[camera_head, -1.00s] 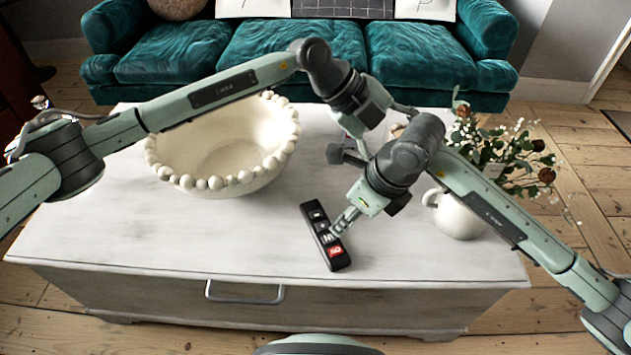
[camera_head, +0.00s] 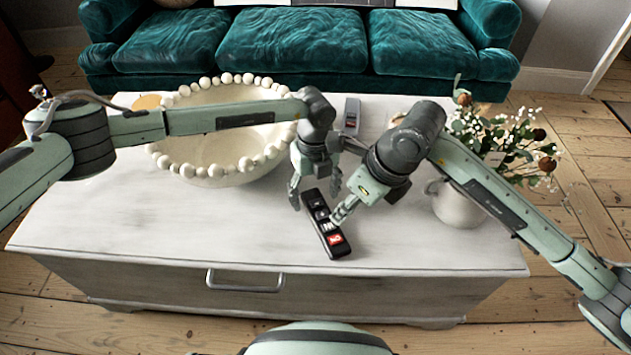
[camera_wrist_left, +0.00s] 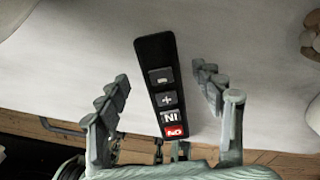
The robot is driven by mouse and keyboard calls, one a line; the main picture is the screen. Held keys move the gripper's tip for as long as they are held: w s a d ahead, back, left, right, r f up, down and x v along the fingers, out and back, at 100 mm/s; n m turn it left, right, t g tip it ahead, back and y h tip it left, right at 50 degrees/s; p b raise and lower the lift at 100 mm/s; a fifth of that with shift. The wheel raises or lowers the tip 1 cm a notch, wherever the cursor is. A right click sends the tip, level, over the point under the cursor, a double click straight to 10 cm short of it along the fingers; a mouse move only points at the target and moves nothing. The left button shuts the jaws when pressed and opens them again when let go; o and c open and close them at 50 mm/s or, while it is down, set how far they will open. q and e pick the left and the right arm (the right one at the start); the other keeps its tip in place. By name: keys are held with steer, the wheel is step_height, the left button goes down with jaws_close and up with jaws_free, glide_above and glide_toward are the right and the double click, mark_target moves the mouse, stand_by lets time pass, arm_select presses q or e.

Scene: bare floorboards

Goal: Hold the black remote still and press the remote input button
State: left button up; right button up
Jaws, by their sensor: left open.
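The black remote (camera_head: 322,225) lies on the white table, with white-marked buttons and a red button at its near end. The left wrist view shows it (camera_wrist_left: 155,60) between my left fingers, with minus, plus, "IN" and red buttons. My left gripper (camera_head: 316,190) is open, pointing down with its fingers to either side of the remote's far part and not closed on it. My right gripper (camera_head: 336,217) has its fingers together, with the tips over the right side of the remote near the buttons. I cannot tell whether they touch it.
A large cream bowl with a beaded rim (camera_head: 215,170) stands to the left. A grey device (camera_head: 352,114) lies at the back of the table (camera_head: 150,225). A white jug with flowers (camera_head: 458,208) stands at the right. The front left of the table is clear.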

arm_select(q)
steer(key=shift+f, duration=0.9)
steer(key=shift+c, duration=0.3)
steer(key=c, duration=1.3)
steer(key=shift+o, duration=0.2)
arm_select(e)
jaws_close()
